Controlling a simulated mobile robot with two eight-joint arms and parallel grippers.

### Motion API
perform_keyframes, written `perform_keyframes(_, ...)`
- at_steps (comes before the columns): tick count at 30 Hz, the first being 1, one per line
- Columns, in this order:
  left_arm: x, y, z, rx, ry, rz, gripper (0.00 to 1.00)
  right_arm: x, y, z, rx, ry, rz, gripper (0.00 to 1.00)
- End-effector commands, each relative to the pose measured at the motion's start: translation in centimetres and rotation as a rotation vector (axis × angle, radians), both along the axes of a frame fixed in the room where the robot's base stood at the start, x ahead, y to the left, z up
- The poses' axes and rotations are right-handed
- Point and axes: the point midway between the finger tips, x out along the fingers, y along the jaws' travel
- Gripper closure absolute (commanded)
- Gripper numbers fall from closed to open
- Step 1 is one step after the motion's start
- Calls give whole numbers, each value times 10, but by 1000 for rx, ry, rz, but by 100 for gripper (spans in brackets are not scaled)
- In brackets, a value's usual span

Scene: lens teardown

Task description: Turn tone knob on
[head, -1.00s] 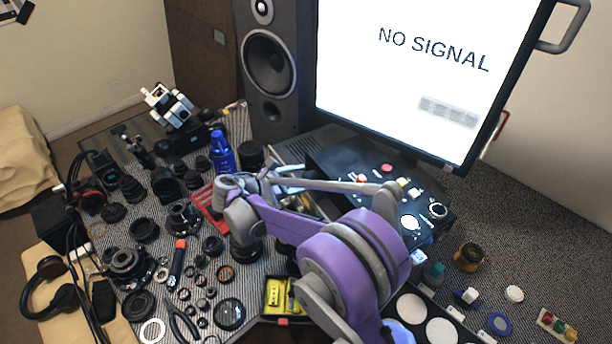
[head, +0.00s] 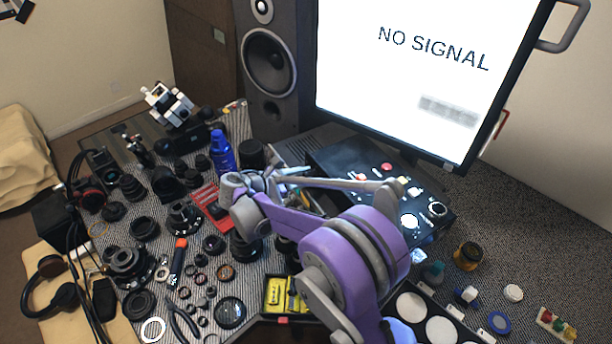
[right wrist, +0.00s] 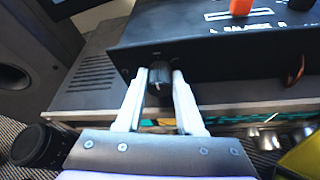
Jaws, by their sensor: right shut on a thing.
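The black control box (head: 345,157) stands below the monitor, with knobs and lit parts on its top. In the right wrist view, the box (right wrist: 215,62) shows its front face and the lettering "BALANCE" on top. A small black knob (right wrist: 158,82) sticks out of that front face. My right gripper (right wrist: 160,84) has its two pale fingers on either side of the knob and is shut on it. In the head view my purple right arm reaches over the desk, and the knob is hidden there.
A large monitor (head: 410,70) reading "NO SIGNAL" stands behind the box, beside a speaker (head: 268,75). A blue bottle (head: 222,152) and many lens parts crowd the left. A jar (head: 468,255) and small caps lie at the right.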

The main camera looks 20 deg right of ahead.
Motion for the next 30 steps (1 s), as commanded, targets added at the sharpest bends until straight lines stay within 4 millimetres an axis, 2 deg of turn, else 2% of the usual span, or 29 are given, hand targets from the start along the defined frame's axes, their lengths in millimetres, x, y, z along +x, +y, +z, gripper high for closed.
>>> perform_keyframes(11, -2, 0, -8, 0, 4, 0, 50, -1, 0, -1, 12, -93, 0, 100)
perform_keyframes(30, -10, 0, -43, 0, 19, 0, 50, -5, 0, -5, 76, -651, 1, 100)
